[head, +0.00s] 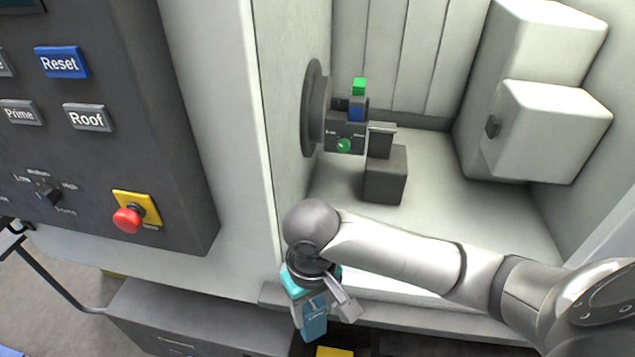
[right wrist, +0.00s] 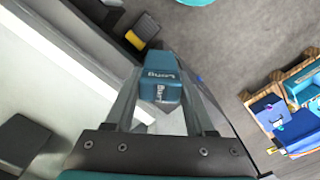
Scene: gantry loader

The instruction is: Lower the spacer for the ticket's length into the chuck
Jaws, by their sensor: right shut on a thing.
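My right gripper (head: 325,312) is low in the middle of the head view, in front of the machine's front sill, outside its bay. It is shut on a teal block (head: 314,318). The chuck (head: 314,108), a dark round disc, is on the left wall inside the bay. A grey block (head: 345,132) with a green lamp, and blue and green pieces above it, stands beside the disc. My left gripper is out of view. No ticket is readable.
A control panel (head: 95,150) with buttons and a red stop knob (head: 128,219) is at the left. A dark pedestal (head: 385,175) stands in the bay, near white boxes (head: 550,130). A wooden rack (right wrist: 290,85) with blue items shows in the wrist view.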

